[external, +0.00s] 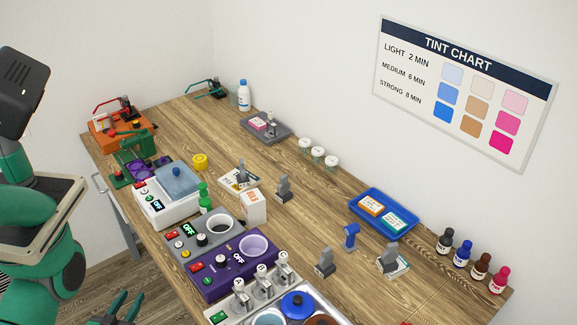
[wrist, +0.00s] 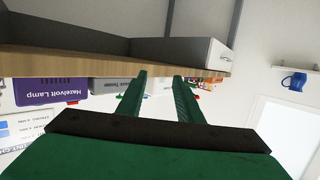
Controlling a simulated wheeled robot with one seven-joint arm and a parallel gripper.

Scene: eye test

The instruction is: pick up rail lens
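I cannot tell for sure which thing is the rail lens. A pale strip with several upright white-and-grey holders (external: 262,275) lies at the front of the bench in the external view; small round parts top them. Separate grey clamp-like stands are a tall one (external: 325,262), one farther back (external: 283,190) and one on a white card (external: 390,258). My gripper (external: 122,310) is at the bottom left, off the bench's front side, apart from all of these. In the wrist view its green fingers (wrist: 160,98) are spread with nothing visible between them. No rail lens is recognisable there.
A purple device (external: 235,275), a grey device (external: 205,238) and a white device with a blue lid (external: 170,190) line the bench's near side. A blue tray (external: 385,228) and small bottles (external: 463,252) stand toward the wall.

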